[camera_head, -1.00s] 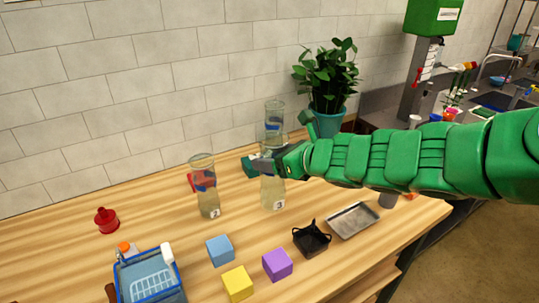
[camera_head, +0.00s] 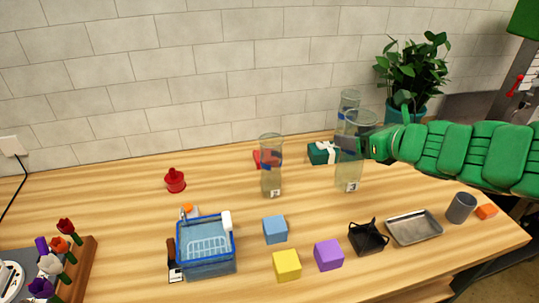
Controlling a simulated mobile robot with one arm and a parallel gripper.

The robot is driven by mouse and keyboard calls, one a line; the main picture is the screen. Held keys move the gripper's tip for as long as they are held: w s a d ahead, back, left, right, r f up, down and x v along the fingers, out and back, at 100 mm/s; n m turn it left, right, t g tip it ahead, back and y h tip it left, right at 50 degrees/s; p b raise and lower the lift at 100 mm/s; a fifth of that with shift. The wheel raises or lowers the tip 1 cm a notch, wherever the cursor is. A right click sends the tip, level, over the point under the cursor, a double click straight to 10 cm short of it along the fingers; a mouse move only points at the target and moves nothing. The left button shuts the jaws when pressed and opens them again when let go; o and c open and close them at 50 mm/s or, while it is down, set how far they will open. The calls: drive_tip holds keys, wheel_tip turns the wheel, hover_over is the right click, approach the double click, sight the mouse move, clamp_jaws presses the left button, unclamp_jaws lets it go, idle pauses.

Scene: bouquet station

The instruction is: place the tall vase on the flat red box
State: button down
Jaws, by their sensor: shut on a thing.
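My gripper (camera_head: 368,149) is shut on a tall clear glass vase (camera_head: 350,172) right of the middle, gripping it from the right. The vase is upright and carries a small number label low on its side. I cannot tell whether its base touches the table. A small part of a red box (camera_head: 257,158) shows flat on the table left of the gripper. Another clear vase (camera_head: 271,180) with a blue band and a label stands in front of it and hides much of it. A third clear vase (camera_head: 348,98) shows behind the held one, its lower part hidden.
A green box with a white ribbon (camera_head: 322,153) lies between the vases. A leafy plant (camera_head: 411,70) stands behind my arm. In front are blue (camera_head: 275,229), yellow (camera_head: 287,265) and purple (camera_head: 328,255) cubes, a black holder (camera_head: 368,238), a metal tray (camera_head: 414,227) and a blue basket (camera_head: 206,264).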

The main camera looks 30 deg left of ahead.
drive_tip(key=w+a+r+n+g, duration=0.1)
drive_tip(key=w+a, duration=0.3)
drive_tip(key=w, duration=0.3)
drive_tip(key=w+a+r, duration=0.1)
drive_tip(key=w+a, duration=0.4)
drive_tip(key=w, duration=0.2)
drive_tip(key=s+a+f+n+g+y, duration=0.1)
drive_tip(key=a+n+g, duration=0.15)
drive_tip(key=a, duration=0.95)
drive_tip(key=s+a+f+n+g+y, duration=0.1)
drive_tip(key=a+f+n+g, duration=0.15)
drive_tip(key=a, duration=0.85)
wheel_tip(320, 180, down, 9)
drive_tip(key=shift+w+r, duration=0.15)
drive_tip(key=shift+a, duration=0.1)
drive_tip(key=shift+c, duration=0.3)
unclamp_jaws()
drive_tip(key=shift+f, duration=0.2)
